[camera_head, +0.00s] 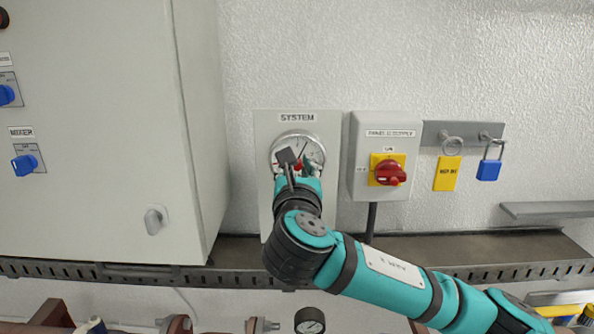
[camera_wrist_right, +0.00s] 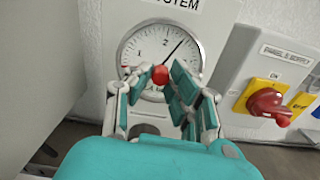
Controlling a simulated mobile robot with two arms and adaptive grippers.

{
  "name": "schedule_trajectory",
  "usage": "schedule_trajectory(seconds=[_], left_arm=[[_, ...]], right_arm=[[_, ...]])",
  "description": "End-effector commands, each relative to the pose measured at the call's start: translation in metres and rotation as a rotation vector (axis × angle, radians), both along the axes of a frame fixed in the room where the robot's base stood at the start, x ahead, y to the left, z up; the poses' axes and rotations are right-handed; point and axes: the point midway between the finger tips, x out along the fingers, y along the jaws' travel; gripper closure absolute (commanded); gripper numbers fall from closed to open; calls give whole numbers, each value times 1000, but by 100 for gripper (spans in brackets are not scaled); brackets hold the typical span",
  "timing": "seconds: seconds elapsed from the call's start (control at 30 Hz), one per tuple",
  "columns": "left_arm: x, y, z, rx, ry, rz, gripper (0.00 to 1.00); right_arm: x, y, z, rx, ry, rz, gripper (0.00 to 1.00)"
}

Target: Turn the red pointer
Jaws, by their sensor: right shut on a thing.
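The SYSTEM gauge (camera_head: 285,141) is a round white dial on a grey wall plate. In the right wrist view the gauge (camera_wrist_right: 140,45) shows numbers and a thin black needle slanting up to the right. The red pointer (camera_wrist_right: 160,74) shows its round red knob at the dial's middle; a bit of it also shows in the head view (camera_head: 299,166). My right gripper (camera_wrist_right: 159,82) is shut on the red pointer, its fingers on either side of the knob. The fingers hide the lower dial. My left gripper is not in view.
A red rotary switch on a yellow plate (camera_head: 390,172) is just right of the gauge. A yellow tag (camera_head: 447,174) and a blue padlock (camera_head: 488,170) hang further right. A large grey cabinet (camera_head: 100,90) stands close on the left. A metal ledge (camera_head: 440,247) runs below.

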Motion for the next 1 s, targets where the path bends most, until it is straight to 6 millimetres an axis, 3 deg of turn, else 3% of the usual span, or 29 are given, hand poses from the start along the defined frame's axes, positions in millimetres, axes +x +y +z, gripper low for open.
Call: schedule_trajectory(seconds=[1.0], left_arm=[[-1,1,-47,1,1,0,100]], right_arm=[[0,1,-3,904,2,0,100]])
